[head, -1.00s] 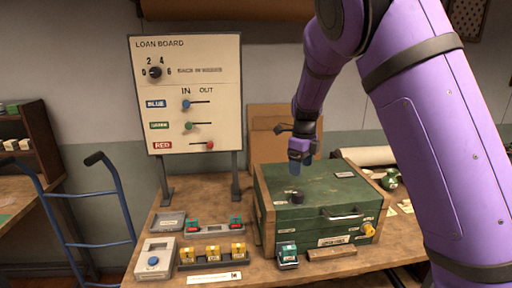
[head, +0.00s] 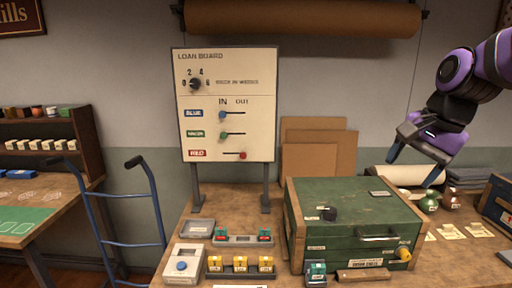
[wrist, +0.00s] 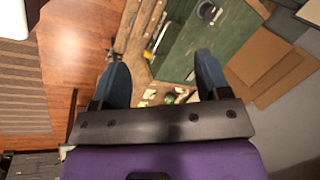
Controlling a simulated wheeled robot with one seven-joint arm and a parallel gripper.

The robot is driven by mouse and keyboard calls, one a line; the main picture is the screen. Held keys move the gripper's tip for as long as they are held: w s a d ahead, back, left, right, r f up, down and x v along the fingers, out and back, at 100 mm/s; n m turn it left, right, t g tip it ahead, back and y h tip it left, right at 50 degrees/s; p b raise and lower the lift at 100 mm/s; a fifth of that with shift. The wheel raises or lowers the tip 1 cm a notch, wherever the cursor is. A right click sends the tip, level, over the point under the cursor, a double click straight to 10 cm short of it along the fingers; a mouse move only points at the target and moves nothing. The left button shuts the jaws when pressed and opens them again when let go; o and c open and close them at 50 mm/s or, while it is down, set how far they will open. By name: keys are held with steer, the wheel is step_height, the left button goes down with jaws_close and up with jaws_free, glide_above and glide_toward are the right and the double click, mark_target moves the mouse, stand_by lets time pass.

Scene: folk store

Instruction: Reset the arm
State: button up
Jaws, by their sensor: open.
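My gripper (head: 421,149) is raised at the right in the head view, above and to the right of the green chest, in front of the wall. In the wrist view my gripper (wrist: 160,80) shows two blue fingers spread wide apart with nothing between them. My purple arm enters from the right edge of the head view. The green chest (head: 345,205) stands shut on the workbench, with a black knob on its lid and a yellow knob at its front right. It also shows beyond the fingers in the wrist view (wrist: 210,40).
The loan board (head: 225,130) stands at the back left of the workbench (head: 190,218). Small yellow and green-red pieces sit in trays (head: 240,272) before it. Green and red-brown round items and a paper roll (head: 400,175) lie right of the chest. A blue hand truck (head: 120,240) stands left.

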steer(key=s+n+t+h, duration=0.2)
steer(key=s+n, duration=0.8)
steer(key=s, duration=0.4)
steer(key=shift+s+d+r+t, duration=0.3)
steer(key=shift+s+r, duration=0.05)
steer(key=shift+s, duration=0.05)
stand_by(1.0)
